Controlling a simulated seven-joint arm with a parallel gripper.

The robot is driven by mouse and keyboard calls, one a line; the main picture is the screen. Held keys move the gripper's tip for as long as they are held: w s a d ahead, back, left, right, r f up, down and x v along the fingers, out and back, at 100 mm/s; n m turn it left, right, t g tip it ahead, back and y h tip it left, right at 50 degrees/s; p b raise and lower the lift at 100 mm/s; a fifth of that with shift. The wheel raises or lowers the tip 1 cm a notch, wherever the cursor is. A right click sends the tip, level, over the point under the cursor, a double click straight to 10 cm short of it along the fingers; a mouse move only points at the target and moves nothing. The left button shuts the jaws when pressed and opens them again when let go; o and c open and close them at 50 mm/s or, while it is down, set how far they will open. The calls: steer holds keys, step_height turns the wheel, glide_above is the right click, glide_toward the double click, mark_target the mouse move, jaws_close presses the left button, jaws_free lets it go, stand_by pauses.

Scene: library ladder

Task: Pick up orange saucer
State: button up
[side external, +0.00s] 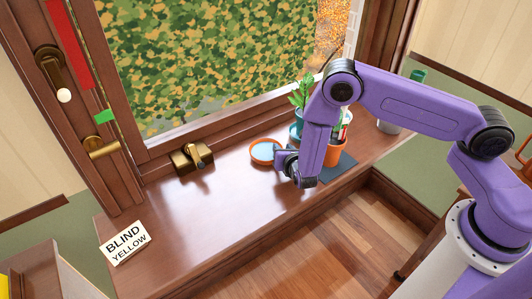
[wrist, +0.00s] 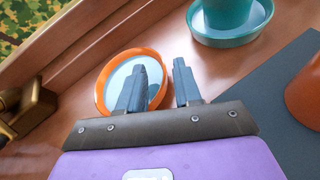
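The orange saucer (side external: 266,152) is a shallow round dish with an orange rim and a pale blue-grey inside. It lies on the brown wooden sill, left of my gripper in the side view. In the wrist view the saucer (wrist: 103,92) is ahead of my gripper, partly hidden by the left finger. My gripper (wrist: 160,80) has its two fingers apart with nothing between them that it grips. In the side view my gripper (side external: 284,154) is close to the saucer's right side; contact cannot be told.
A teal pot (wrist: 228,12) stands on a teal saucer (wrist: 231,40) at the back. A brass window latch (side external: 191,158) is left of the saucer. The sill between is clear.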

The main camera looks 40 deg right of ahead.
steer(key=shift+x, duration=1.25)
jaws_close()
steer(key=shift+s, duration=0.1)
